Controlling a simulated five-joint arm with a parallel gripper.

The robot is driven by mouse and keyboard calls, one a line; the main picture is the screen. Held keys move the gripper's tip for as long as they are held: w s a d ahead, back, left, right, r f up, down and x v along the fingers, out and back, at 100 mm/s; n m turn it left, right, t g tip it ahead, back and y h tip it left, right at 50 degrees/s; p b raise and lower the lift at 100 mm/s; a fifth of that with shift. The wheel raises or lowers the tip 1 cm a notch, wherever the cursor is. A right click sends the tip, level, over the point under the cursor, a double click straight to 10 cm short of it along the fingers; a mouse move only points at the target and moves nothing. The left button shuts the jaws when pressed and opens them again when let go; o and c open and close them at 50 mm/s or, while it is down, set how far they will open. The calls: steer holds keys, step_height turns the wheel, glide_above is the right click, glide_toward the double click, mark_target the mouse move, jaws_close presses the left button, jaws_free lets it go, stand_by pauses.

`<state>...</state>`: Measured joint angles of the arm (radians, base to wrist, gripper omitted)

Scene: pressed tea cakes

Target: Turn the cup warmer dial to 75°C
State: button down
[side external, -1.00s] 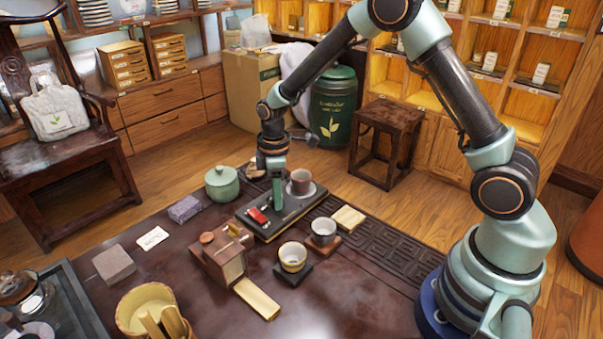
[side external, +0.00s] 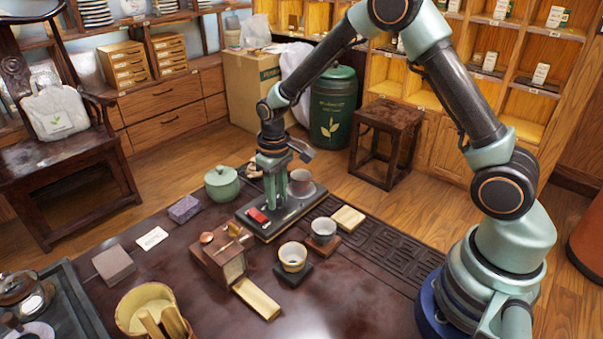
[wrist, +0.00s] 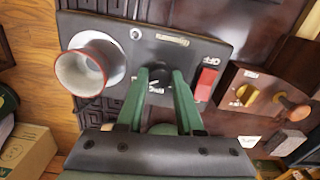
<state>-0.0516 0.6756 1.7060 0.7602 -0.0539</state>
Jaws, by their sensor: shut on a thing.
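The cup warmer (side external: 290,220) is a dark flat slab on the table, and its panel (wrist: 188,60) fills the upper middle of the wrist view. A red switch (side external: 257,215) lies beside an OFF label (wrist: 213,61). My gripper (side external: 276,204) points down at the warmer. In the wrist view its two green fingers (wrist: 159,74) are shut on the small dark dial (wrist: 159,72). The dial's setting cannot be read.
Two small cups (side external: 293,257) (side external: 323,231) stand on coasters in front of the warmer. A wooden box (side external: 219,254) is to its front left, and a green lidded pot (side external: 222,183) is behind left. The front right of the table is clear.

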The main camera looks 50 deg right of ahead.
mark_target(277, 198)
steer(key=shift+m, duration=0.3)
steer(key=c, duration=0.5)
jaws_free()
steer(key=shift+c, duration=0.2)
steer(key=shift+r, duration=0.1)
step_height(277, 198, up, 12)
